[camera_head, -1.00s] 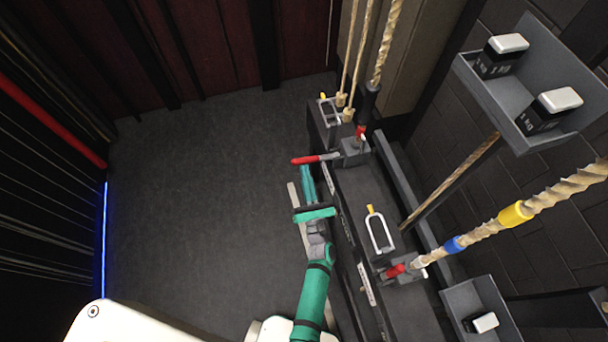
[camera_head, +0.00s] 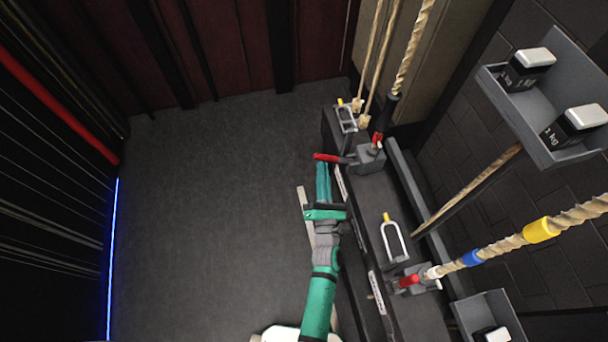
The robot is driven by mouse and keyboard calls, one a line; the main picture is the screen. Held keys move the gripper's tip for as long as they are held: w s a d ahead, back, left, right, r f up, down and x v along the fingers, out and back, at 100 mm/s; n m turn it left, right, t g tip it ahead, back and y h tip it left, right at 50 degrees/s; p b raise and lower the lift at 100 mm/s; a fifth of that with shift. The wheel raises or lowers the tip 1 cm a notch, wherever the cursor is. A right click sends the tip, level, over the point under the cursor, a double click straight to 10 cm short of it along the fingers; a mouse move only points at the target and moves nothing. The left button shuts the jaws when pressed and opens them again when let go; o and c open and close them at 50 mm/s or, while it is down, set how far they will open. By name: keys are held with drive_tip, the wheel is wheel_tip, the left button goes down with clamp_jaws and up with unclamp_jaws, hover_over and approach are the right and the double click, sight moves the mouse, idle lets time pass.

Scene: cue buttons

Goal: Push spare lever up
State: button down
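A lever with a red handle (camera_head: 328,157) sticks out to the left from its grey block (camera_head: 368,158) at the far end of the dark rail (camera_head: 374,236). A second lever with a red handle (camera_head: 409,281) sits at the near end, its handle lying close to its block. I cannot read the labels on the rail to tell which is the spare. My teal gripper (camera_head: 322,168) has its fingers together and empty, pointing away from me. Its fingertips are at or just under the far red handle; I cannot tell whether they touch.
Ropes rise from both levers; the near rope (camera_head: 500,244) has blue and yellow bands. Metal loops (camera_head: 394,240) stand on the rail. A grey shelf with 1 kg weights (camera_head: 574,124) hangs at the right. The floor (camera_head: 210,210) on the left is clear.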

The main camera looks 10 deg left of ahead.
drive_tip(key=w+d+r+m+h, duration=0.1)
drive_tip(key=w+d+r+m, duration=0.2)
drive_tip(key=d+r, duration=0.4)
drive_tip(key=shift+d+m+g+h, duration=0.3)
drive_tip(key=shift+d+m, duration=0.25)
drive_tip(key=shift+m, duration=0.25)
drive_tip(key=shift+d+r, duration=0.2)
idle(0.3)
drive_tip(key=s+a, duration=0.3)
drive_tip(key=s, duration=1)
drive_tip(key=shift+f, duration=0.15)
